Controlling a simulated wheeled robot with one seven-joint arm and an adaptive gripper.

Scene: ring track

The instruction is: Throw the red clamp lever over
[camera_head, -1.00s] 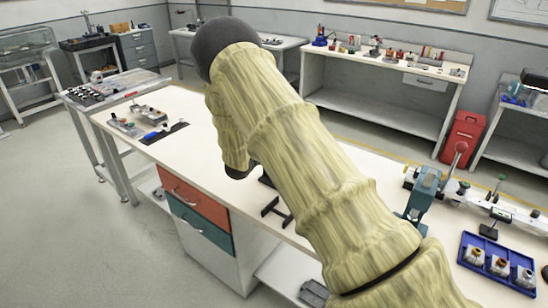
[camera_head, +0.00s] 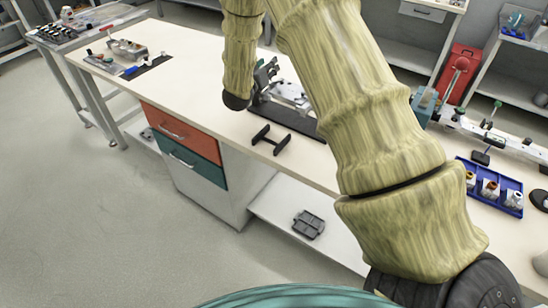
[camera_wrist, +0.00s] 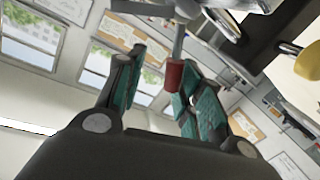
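In the wrist view, the red clamp lever (camera_wrist: 174,76) shows as a red grip on the end of a metal rod. It lies between the finger lines in the picture, close to the right finger; I cannot tell whether it touches. My gripper (camera_wrist: 155,64) is open, with teal pads on both fingers. In the head view, a dark, jointed part that seems to be my gripper (camera_head: 266,74) is beside a silver clamp fixture (camera_head: 292,94) on a black base, just right of my wrist. The red grip cannot be made out there.
The white workbench (camera_head: 206,112) carries a black stand (camera_head: 271,139) in front of the fixture. A teal device (camera_head: 424,105) with a red-knobbed lever and a blue tray (camera_head: 511,207) of parts lie to the right. Another small fixture (camera_head: 127,48) stands at the left end.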

